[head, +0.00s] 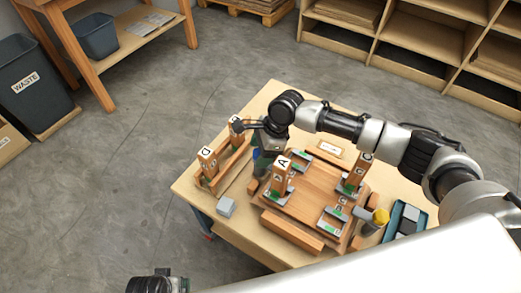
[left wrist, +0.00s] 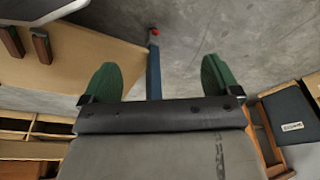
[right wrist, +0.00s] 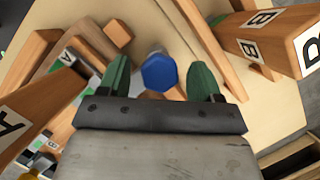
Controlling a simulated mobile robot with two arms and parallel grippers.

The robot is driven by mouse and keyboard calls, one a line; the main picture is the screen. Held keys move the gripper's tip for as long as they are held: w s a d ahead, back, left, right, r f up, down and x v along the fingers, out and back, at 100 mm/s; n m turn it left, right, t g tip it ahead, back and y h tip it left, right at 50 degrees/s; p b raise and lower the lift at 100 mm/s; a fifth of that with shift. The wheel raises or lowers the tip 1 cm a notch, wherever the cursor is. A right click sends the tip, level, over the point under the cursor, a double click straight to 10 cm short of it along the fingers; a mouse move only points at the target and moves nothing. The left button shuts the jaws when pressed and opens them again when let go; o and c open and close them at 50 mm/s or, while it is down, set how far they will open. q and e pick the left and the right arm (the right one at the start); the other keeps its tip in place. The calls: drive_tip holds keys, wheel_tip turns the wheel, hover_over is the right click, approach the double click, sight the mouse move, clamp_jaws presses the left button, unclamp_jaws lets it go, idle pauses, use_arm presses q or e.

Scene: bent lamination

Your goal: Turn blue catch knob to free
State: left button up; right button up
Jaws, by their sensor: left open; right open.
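The blue catch knob (right wrist: 159,72) has a flat, faceted face and shows between the fingers of my right gripper (right wrist: 158,80) in the right wrist view. That gripper is open, with a green finger on each side of the knob and gaps between. In the head view my right gripper (head: 262,150) is at the left part of the wooden fixture (head: 300,205), and a small bit of blue shows below it. My left gripper (left wrist: 160,80) is open and empty, away from the fixture, over the floor and table edge. Its arm shows at the bottom of the head view.
Lettered wooden posts stand around the knob, one marked A (head: 281,175) and others at the left (head: 208,162). A yellow-topped cylinder (head: 379,217) and blue tray (head: 405,222) are at the right.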

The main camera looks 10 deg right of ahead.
drive_tip(key=c, duration=0.9)
